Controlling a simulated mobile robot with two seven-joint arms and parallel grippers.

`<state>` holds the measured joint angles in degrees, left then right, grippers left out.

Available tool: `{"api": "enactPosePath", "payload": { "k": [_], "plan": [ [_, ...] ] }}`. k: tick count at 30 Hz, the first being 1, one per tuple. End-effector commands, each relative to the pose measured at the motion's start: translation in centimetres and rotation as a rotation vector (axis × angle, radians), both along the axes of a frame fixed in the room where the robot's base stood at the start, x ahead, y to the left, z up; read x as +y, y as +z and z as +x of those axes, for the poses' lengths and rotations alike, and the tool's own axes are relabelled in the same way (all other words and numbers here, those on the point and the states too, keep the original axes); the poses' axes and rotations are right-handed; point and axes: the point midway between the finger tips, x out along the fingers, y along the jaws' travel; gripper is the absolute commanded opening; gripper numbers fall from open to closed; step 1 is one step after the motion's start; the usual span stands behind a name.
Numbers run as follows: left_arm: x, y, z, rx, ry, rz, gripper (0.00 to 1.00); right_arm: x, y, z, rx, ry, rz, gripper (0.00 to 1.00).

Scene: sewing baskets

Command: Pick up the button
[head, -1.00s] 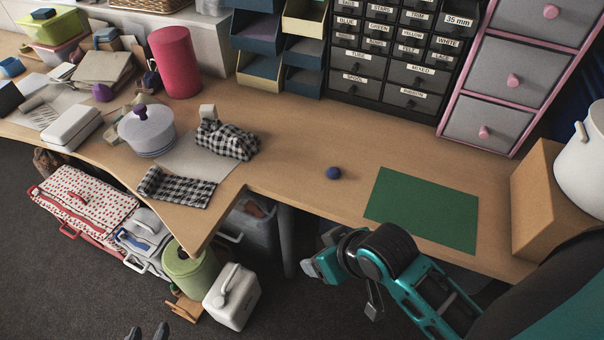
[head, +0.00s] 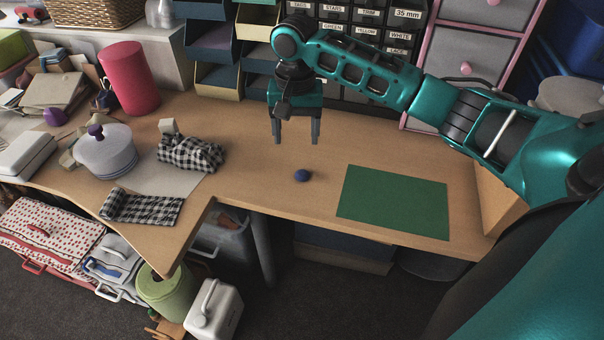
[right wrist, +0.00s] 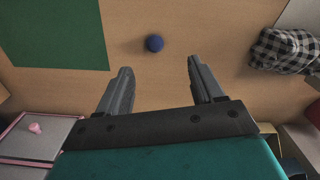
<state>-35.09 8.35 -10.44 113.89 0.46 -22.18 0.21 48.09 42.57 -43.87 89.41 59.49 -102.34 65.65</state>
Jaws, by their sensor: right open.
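The button is a small dark blue rounded piece (head: 303,175) on the wooden table, left of the green mat. It also shows in the right wrist view (right wrist: 154,43), beyond the fingertips and between their lines. My right gripper (head: 297,141) is open and empty, pointing down above the table, a little behind the button. Its two fingers also show in the right wrist view (right wrist: 160,65), apart with bare table between them. Nothing touches the button. My left gripper is not in view.
A green mat (head: 393,203) lies right of the button. Checked cloth (head: 190,154) and a grey lidded pot (head: 106,155) stand to the left. The table around the button is clear.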

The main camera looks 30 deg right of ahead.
Motion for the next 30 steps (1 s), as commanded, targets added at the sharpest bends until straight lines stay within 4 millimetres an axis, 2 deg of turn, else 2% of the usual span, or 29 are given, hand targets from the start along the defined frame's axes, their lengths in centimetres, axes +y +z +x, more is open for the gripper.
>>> {"api": "enactPosePath", "payload": {
  "k": [2,5,13,22,30],
  "plan": [
    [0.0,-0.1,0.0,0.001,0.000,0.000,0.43,-0.8,0.7,0.4,0.005,-0.040,-0.004,0.67],
    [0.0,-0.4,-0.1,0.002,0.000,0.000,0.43,-1.1,0.1,0.5,0.008,-0.057,-0.003,0.67],
    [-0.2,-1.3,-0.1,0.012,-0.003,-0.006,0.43,-1.0,-4.9,0.4,0.009,-0.056,-0.002,0.67],
    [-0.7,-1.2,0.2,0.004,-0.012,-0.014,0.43,-1.2,-7.5,0.4,0.005,-0.054,-0.002,0.67],
    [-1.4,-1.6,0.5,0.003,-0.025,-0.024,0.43,-1.7,-11.4,0.2,0.007,-0.053,-0.002,0.67]
  ]
}}
